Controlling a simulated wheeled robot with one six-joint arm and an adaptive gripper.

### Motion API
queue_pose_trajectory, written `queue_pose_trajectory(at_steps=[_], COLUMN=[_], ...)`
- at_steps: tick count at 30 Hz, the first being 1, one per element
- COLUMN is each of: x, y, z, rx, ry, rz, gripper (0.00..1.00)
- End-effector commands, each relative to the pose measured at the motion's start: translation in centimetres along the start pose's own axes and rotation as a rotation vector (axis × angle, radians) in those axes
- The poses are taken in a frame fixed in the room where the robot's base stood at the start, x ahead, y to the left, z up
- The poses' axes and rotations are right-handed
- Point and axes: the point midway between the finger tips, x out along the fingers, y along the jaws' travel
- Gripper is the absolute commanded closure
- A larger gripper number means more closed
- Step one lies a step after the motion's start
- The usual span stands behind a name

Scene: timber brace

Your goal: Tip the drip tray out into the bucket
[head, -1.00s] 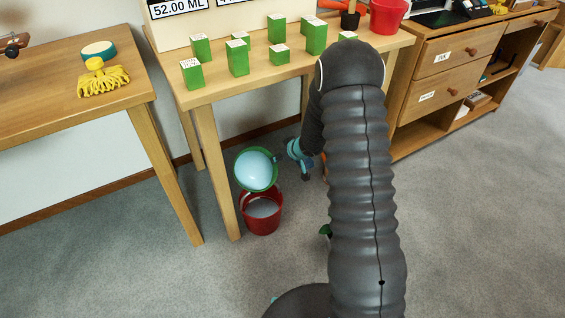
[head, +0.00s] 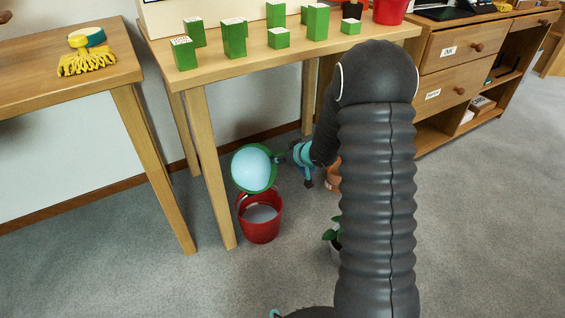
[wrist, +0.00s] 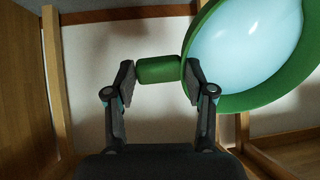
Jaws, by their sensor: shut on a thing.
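The drip tray (head: 273,180) is a round green dish with a pale blue surface inside and a short handle. In the head view it hangs above the red bucket (head: 261,228), its open face turned toward the camera, so it looks tilted. The bucket stands upright on the floor by the table leg, with a pale grey inside. My gripper (head: 287,158) is shut on the tray's handle, to the right of the dish. In the wrist view the fingers of my gripper (wrist: 163,76) sit either side of the green handle, and the tray (wrist: 248,100) is at the upper right.
The wooden table (head: 216,75) with several green blocks is above and behind the tray; its front leg (head: 210,165) stands close by. A potted plant (head: 333,236) is on the floor beside my arm. Another table (head: 70,90) is at left, drawers (head: 450,60) at right.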

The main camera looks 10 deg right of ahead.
Motion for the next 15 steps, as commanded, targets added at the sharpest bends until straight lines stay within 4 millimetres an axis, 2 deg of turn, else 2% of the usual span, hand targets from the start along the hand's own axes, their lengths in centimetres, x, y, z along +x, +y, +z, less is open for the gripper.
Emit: queue_pose_trajectory(at_steps=[1,6,15], x=[-0.04,-0.58,-0.76], y=[0.01,-0.03,-0.02], z=[0.48,0.43,0.43], rx=[0.003,-0.001,-0.005], ry=[0.026,0.096,0.124], rz=[-0.002,-0.006,-0.005], gripper=[0.99,0.99,0.99])
